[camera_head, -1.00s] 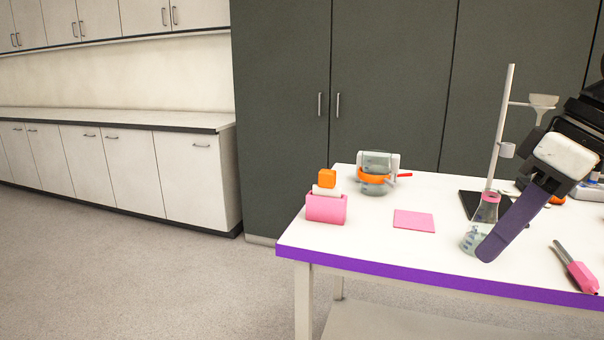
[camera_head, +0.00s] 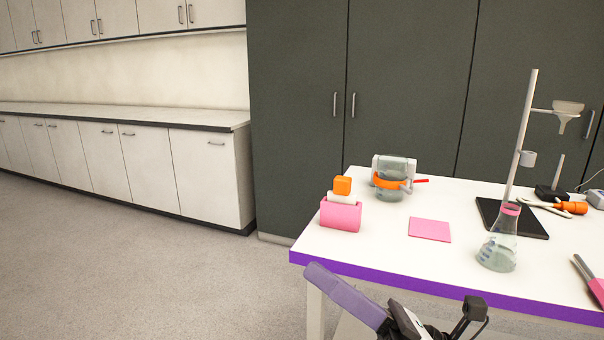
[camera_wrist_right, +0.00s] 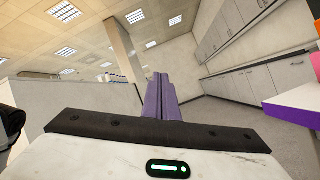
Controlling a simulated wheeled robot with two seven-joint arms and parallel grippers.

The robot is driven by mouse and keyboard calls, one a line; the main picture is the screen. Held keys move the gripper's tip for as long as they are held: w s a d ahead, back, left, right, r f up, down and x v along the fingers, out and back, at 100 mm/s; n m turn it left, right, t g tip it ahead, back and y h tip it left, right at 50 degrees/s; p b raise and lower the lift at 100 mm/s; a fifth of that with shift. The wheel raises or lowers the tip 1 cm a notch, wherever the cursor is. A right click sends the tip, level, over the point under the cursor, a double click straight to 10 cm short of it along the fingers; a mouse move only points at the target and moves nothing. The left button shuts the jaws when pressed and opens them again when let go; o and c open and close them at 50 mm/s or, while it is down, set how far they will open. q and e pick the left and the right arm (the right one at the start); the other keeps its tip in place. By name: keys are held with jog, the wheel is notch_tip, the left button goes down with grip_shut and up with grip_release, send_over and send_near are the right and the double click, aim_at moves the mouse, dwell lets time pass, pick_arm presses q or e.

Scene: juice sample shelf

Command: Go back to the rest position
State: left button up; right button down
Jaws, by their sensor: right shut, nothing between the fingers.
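My right gripper (camera_head: 340,293) is at the bottom of the head view, in front of the table's purple front edge and off the table top. Its purple fingers are shut together with nothing between them. In the right wrist view the fingers (camera_wrist_right: 160,98) point out toward the room, with a wall and cabinets beyond. My left gripper is not in either view.
The white table (camera_head: 385,245) carries a pink holder (camera_head: 341,216), a pink mat (camera_head: 429,230), a glass device with an orange band (camera_head: 392,180), a flask (camera_head: 498,245) and a stand (camera_head: 522,135). Open floor (camera_head: 150,270) lies to the left.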

jog(key=d+f+m+t+h, duration=0.35)
jog(key=f+m+h, duration=0.35)
jog(key=f+m, duration=0.55)
jog(key=d+f+m+t+h, duration=0.3)
jog(key=d+f+m+h, duration=0.3)
jog(key=f+m, duration=0.65)
jog(key=s+d+f+m+g+h+p, duration=0.1)
jog(key=s+f+m+g+h, duration=0.4)
jog(key=s+f+m, duration=1)
jog(key=s+d+f+g, duration=0.1)
jog(key=s+g, duration=0.1)
jog(key=s, duration=0.1)
jog(key=shift+d+f+g, duration=0.35)
jog(key=shift+d, duration=0.05)
